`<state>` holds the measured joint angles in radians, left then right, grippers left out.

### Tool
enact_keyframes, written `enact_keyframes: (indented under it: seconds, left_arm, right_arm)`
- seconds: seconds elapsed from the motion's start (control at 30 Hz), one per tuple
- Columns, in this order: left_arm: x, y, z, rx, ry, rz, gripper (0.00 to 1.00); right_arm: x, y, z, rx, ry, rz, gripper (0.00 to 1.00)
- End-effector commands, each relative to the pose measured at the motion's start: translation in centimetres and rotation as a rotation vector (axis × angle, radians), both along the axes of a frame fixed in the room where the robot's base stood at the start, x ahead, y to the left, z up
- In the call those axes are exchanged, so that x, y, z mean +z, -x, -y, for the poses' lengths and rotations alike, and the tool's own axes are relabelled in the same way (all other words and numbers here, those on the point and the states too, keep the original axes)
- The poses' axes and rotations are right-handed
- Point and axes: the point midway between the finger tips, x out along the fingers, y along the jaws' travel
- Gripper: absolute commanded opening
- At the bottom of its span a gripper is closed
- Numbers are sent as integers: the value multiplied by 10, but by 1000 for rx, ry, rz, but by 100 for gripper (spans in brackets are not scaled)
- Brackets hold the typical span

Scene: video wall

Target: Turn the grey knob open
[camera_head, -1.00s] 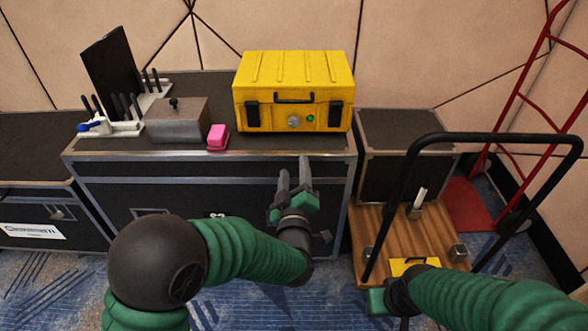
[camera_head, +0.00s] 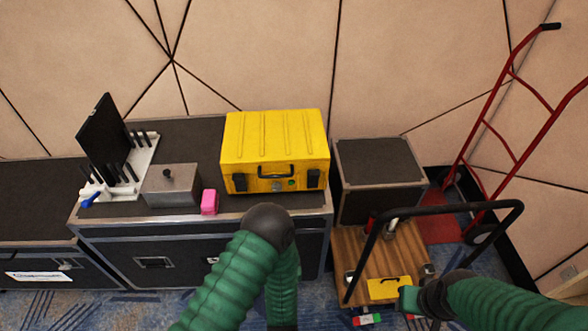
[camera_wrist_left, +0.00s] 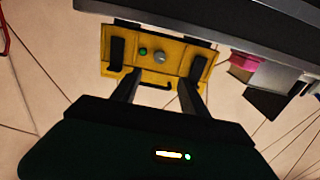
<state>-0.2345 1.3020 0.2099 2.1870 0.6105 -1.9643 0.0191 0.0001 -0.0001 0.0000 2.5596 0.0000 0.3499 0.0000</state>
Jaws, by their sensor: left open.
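The yellow case (camera_head: 275,140) stands closed on the black flight case. Its grey knob (camera_head: 277,186) is on the front face, beside a green button (camera_head: 292,184). In the left wrist view the case appears upside down, with the grey knob (camera_wrist_left: 159,58) beyond my left gripper (camera_wrist_left: 159,82). The two fingers are apart with nothing between them, and the knob shows between and past their tips, apparently untouched. In the head view my left arm hides that gripper. My right gripper (camera_head: 409,298) is low at the right near the trolley; its fingers are not clear.
A wooden trolley (camera_head: 375,255) with a black handle and a red hand truck (camera_head: 485,135) are at the right.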

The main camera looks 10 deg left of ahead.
Motion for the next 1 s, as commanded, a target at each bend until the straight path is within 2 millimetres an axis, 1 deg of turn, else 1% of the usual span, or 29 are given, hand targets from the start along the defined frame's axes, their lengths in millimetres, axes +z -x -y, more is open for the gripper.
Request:
enact_keyframes:
  seconds: [0.2, 0.27, 0.37, 0.7, 0.8, 0.9, 1.0]
  left_arm:
    - [-9, -11, -4, 1, 4, -19, 52]
    - [-9, -17, -6, 3, 7, -17, 52]
    - [-2, -28, -12, 12, 8, 1, 52]
    - [-1, -115, -34, 4, 3, 9, 52]
    - [-2, -136, -40, 3, 3, 7, 52]
    - [-3, -152, -44, 2, 3, 5, 52]
    - [-3, -160, -46, 1, 3, 4, 52]
  right_arm:
    - [1, 1, 0, 0, 0, -2, 36]
    - [2, 1, 0, 0, 0, -1, 36]
    - [5, 0, 0, 0, 0, -1, 36]
    - [1, 0, 0, 0, 0, -1, 36]
    - [0, 0, 0, 0, 0, -1, 36]
    - [-1, 0, 0, 0, 0, -1, 36]
    - [-2, 0, 0, 0, 0, -1, 36]
